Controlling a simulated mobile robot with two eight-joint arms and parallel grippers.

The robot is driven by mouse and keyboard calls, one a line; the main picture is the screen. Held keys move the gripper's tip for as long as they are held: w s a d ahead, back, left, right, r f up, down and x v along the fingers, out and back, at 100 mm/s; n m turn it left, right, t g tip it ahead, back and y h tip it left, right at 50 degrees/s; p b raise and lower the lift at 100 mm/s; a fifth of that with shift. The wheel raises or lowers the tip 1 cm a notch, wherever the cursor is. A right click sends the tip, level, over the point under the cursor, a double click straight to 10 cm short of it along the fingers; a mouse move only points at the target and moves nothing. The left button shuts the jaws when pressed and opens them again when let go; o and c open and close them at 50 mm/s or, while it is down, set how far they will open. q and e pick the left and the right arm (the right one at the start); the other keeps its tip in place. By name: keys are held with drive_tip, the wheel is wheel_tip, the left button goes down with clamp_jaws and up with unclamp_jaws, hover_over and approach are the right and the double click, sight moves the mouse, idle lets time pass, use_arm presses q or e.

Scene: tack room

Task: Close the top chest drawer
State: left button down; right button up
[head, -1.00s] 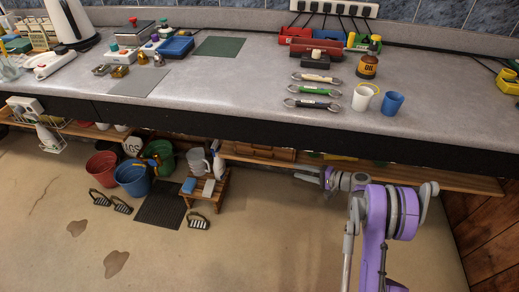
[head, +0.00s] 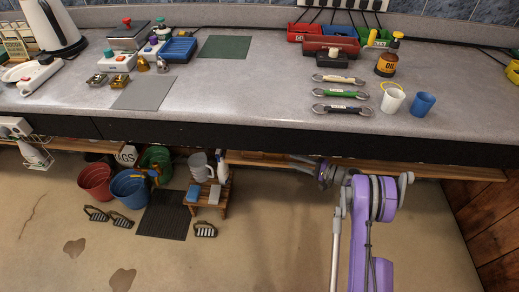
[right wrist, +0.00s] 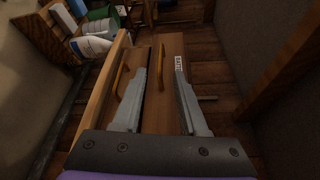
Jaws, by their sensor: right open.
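In the head view the right gripper (head: 303,159) reaches left under the counter edge. My left gripper is not in view.
The long counter (head: 240,100) overhangs the shelf (head: 400,169) and limits height. A white bottle (right wrist: 90,46) stands beyond the chest. A small stool (head: 210,200), buckets (head: 130,187) and a dark mat (head: 163,215) are on the floor at left. A wooden wall (head: 480,220) bounds the right.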

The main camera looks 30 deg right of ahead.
drive_tip(key=b+x, duration=0.1)
drive_tip(key=x, duration=1)
drive_tip(key=shift+r, duration=0.1)
clamp_jaws()
idle(1.2)
